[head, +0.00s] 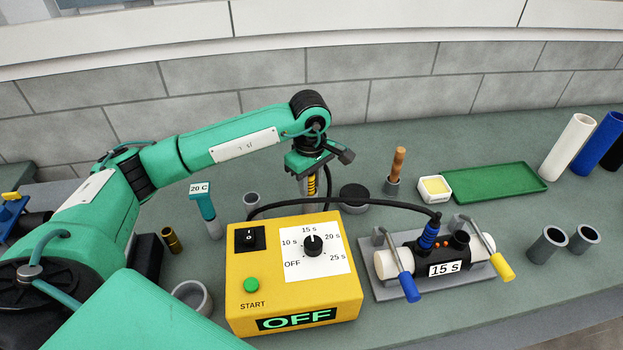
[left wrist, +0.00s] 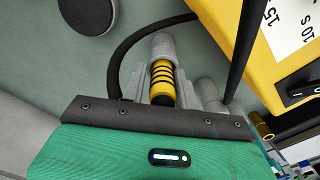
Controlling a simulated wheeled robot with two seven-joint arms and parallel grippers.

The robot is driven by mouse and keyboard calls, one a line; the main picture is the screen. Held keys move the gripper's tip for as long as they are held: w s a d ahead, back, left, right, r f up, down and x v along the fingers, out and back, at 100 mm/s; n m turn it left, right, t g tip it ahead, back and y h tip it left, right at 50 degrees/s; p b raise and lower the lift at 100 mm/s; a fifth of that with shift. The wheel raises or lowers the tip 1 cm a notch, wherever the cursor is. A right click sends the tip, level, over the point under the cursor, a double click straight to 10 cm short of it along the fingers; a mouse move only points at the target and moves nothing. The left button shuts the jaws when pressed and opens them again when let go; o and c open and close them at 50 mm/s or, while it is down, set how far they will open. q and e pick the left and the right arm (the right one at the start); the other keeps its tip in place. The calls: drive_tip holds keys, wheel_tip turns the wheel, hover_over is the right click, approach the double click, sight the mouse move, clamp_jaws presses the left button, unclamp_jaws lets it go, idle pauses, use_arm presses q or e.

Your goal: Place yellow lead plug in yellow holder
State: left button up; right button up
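The yellow lead plug (head: 312,185), yellow with black bands, is upright behind the yellow control box. It also shows in the left wrist view (left wrist: 162,80), between the grey fingers, with a grey cylindrical end beyond it. A black cable runs from near the plug. A small dark-yellow cup (head: 171,240), apparently the yellow holder, stands well left of the gripper; it looks empty. It shows at the right of the left wrist view (left wrist: 262,127). My right gripper is not in view.
The control box (head: 240,290) reads OFF. Right of it a clamped black device (head: 405,258) holds a blue plug (head: 429,236). A grey cup (head: 251,200), a 20 C probe (head: 205,203) and a grey ring (head: 192,298) lie around the yellow cup. A green tray (head: 500,183) is farther right.

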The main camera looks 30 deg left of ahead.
use_arm(q)
drive_tip(key=shift+s+p, duration=0.25)
drive_tip(key=shift+p, duration=0.1)
drive_tip(key=shift+w+a+r+b, duration=0.1)
drive_tip(key=shift+r+b, duration=0.6)
drive_tip(key=shift+b, duration=0.15)
wheel_tip(320, 180, up, 10)
drive_tip(key=shift+f+b, duration=0.2)
drive_tip(key=shift+b, duration=1.05)
drive_tip(key=shift+r, duration=0.65)
